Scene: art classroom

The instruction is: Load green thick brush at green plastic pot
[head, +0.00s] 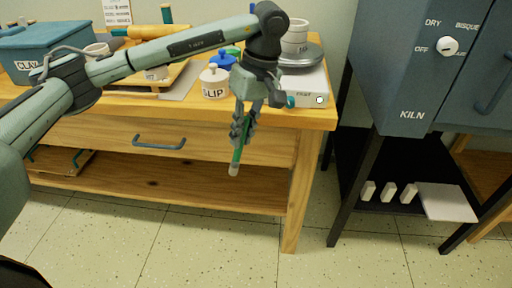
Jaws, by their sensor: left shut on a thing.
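My left gripper (242,128) reaches in from the left and points down in front of the table's front edge. It is shut on the green thick brush (237,156), which hangs nearly upright with its pale tip down. The fingers hide the brush's upper part. A small green pot (232,50), probably the green plastic pot, stands at the back of the table behind a blue-lidded pot, partly hidden by them and my arm. My right gripper is not in view.
The wooden table (120,126) holds a blue clay box (45,55), a white slip jar (214,82), a blue pot (222,62), a wooden tray and a scale (305,88) with a white cup (295,36) on it. A kiln (410,75) stands at right. The floor in front is clear.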

